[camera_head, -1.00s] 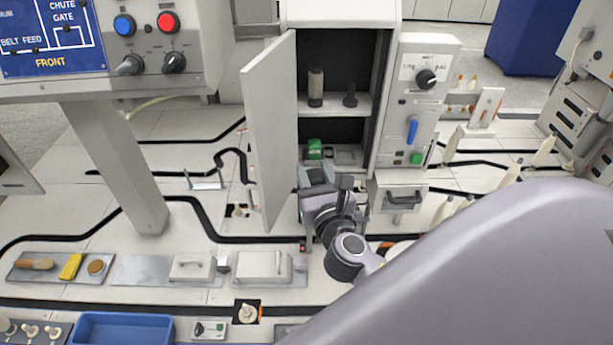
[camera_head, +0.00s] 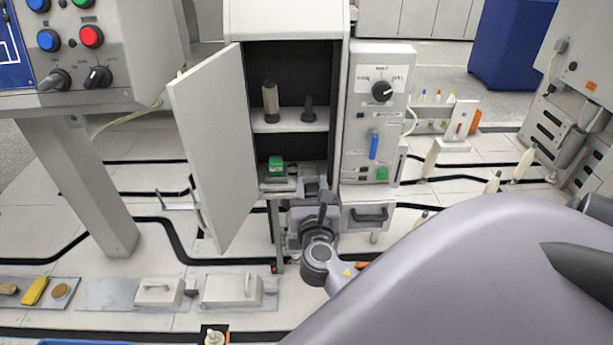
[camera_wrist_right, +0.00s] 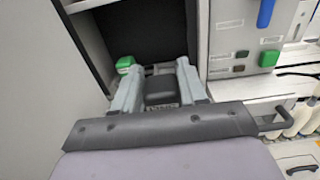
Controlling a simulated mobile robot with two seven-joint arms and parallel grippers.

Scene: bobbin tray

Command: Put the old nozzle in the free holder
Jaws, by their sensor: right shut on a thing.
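The open cabinet (camera_head: 338,60) has a shelf (camera_head: 290,121). A beige-topped upright nozzle (camera_head: 270,98) stands there in a dark base. To its right a short dark holder (camera_head: 308,110) has nothing visible on it. My right gripper (camera_head: 312,187) is at the front right of the lower compartment, below the shelf. In the wrist view its two fingers (camera_wrist_right: 158,78) are apart, with a dark block (camera_wrist_right: 161,91) between them. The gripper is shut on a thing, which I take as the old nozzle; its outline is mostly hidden. My left gripper is out of view.
A green block (camera_head: 276,166) sits on the compartment floor left of my gripper. The cabinet door (camera_head: 215,145) stands open on the left. A control panel (camera_head: 374,125) with a knob and blue lever is close on the right. A drawer handle (camera_head: 370,215) juts out below it.

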